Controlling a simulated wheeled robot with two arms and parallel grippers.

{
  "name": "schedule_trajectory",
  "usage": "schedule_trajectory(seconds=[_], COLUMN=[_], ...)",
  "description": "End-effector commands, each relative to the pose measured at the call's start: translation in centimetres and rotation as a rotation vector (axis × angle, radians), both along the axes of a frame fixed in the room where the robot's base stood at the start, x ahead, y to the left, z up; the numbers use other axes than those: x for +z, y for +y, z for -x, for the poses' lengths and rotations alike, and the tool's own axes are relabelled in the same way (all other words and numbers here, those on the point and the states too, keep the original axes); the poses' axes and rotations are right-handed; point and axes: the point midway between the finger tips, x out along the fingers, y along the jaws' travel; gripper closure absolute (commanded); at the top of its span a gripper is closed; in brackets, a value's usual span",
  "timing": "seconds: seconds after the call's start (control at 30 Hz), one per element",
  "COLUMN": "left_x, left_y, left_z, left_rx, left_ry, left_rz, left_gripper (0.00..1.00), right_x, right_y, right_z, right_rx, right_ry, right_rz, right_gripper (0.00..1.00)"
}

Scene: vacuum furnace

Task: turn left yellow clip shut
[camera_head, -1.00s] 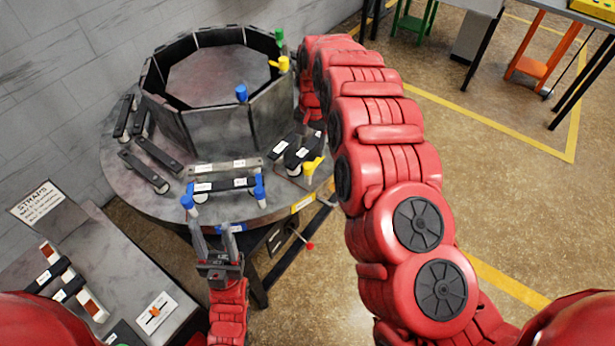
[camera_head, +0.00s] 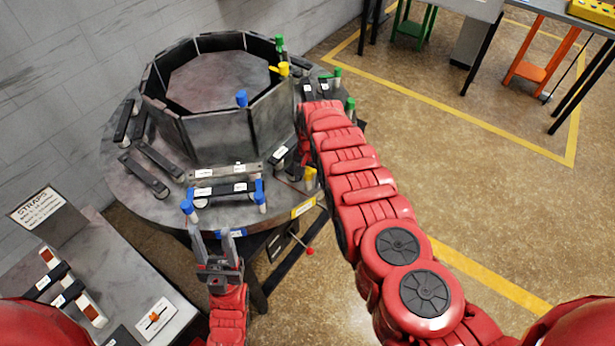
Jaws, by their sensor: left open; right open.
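One yellow clip (camera_head: 283,69) stands on the rim of the ring of panels, its handle pointing left. Another yellow clip (camera_head: 310,178) is near the table's front right edge, partly covered by my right arm. The pictures do not settle which is the left one. My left gripper (camera_head: 211,236) is open and empty, below the front table edge in the picture, just under a blue clip (camera_head: 187,206). My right arm reaches over the table's right side. Its gripper is hidden behind its own links, close to the front yellow clip.
The round grey table (camera_head: 125,185) holds several dark straps and blue and green clips. A side bench (camera_head: 125,275) with a straps sign (camera_head: 40,207) stands at lower left. A red-knobbed lever (camera_head: 310,251) sticks out below the table.

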Motion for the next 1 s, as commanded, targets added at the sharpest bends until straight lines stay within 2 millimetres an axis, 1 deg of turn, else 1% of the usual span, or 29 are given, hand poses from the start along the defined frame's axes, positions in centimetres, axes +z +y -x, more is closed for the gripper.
schedule_trajectory(seconds=[0.27, 0.3, 0.37, 0.4, 0.47, 0.5, 0.63, 1.0], left_x=[0.01, 0.0, 0.0, 0.0, 0.0, 0.01, 0.0, 0.0], left_y=[0.0, 0.0, 0.0, 0.0, 0.0, 0.0, 0.0, 0.0], left_z=[0.0, 0.0, 0.0, 0.01, 0.0, 0.0, 0.0, 0.0], left_rx=[0.0, 0.0, 0.0, 0.0, 0.0, 0.0, 0.0, 0.0], left_ry=[0.0, 0.0, 0.0, 0.0, 0.0, 0.0, 0.0, 0.0], left_rz=[0.0, 0.0, 0.0, 0.0, 0.0, 0.0, 0.0, 0.0], left_gripper=[0.5, 0.5, 0.5, 0.5, 0.5, 0.5, 0.5, 0.5], right_x=[0.0, 0.0, 0.01, 0.02, 0.02, 0.02, 0.02, 0.01], right_y=[0.03, 0.03, 0.04, 0.03, 0.04, 0.03, 0.0, -0.05], right_z=[-0.06, -0.06, -0.06, -0.07, -0.07, -0.08, -0.08, -0.08], right_rx=[0.0, 0.0, 0.0, 0.0, 0.0, 0.0, 0.0, -0.001], right_ry=[-0.002, -0.002, -0.002, -0.003, -0.003, -0.003, -0.002, -0.002], right_rz=[-0.001, -0.001, -0.001, -0.001, -0.001, -0.001, 0.0, 0.0], right_gripper=[0.33, 0.4, 0.51, 0.58, 0.69, 0.76, 1.0, 1.0])
